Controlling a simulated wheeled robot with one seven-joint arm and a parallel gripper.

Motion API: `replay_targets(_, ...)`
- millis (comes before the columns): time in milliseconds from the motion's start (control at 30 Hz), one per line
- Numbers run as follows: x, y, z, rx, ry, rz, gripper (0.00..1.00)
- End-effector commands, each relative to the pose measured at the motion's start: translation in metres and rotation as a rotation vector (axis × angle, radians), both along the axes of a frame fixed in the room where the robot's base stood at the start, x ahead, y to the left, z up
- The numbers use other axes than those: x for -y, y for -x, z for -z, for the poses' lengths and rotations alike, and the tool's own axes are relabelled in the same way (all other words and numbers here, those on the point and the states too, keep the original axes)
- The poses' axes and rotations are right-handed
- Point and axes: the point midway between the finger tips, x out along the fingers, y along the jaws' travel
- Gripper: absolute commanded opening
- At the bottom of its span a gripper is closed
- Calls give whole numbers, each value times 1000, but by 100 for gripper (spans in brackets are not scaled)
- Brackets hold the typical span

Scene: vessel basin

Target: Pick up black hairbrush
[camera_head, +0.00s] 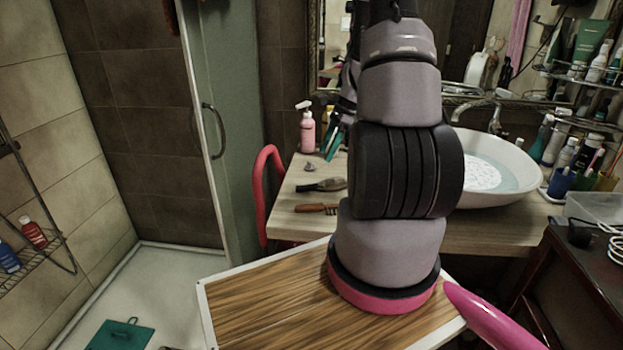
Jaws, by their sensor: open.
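A dark hairbrush (328,185) lies flat on the wooden counter, left of my arm, its wider end to the right. My arm rises through the middle of the view and bends over at the top. My gripper (334,146) shows partly behind the arm, pointing down over the back of the counter with teal fingers. It looks open and empty, above and behind the hairbrush and apart from it.
A brown comb-like brush (316,208) lies in front of the hairbrush, and a small grey item (309,167) behind it. A pink pump bottle (307,128) stands at the back. The basin (500,175) is right of my arm. A red curved rail (258,185) borders the counter's left end.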

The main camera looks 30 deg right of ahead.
Motion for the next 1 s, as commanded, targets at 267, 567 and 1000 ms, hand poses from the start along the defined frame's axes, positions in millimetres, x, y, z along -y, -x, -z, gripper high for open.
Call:
replay_targets(267,-7,0,37,-21,-13,28,62)
replay_targets(567,-18,-3,65,-19,-11,28,62)
replay_targets(1000,-37,-4,110,-18,-11,26,62)
